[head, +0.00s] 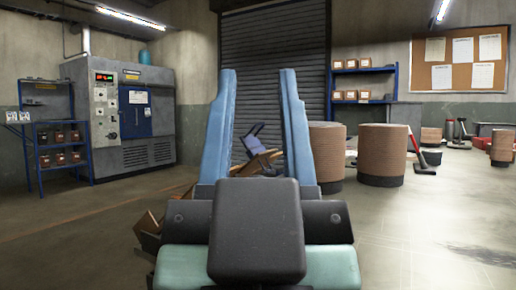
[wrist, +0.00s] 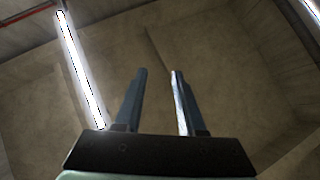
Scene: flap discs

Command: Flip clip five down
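No clip that I can make out as number five shows in either view. My gripper (head: 258,72) fills the middle of the head view, with its two blue fingers pointing up and well apart. Nothing is between the fingertips, and the gripper touches nothing that I can see. In the wrist view my gripper (wrist: 159,72) is also open and empty, against a bare wall and a ceiling light. Part of the floor ahead is hidden behind my gripper and wrist.
Brown box-like pieces (head: 149,222) show low behind my arm, partly hidden. Large ribbed brown drums (head: 382,155) stand at the right. A grey cabinet machine (head: 150,110) and a blue shelf (head: 57,133) stand at the left. The right foreground floor (head: 420,230) is clear.

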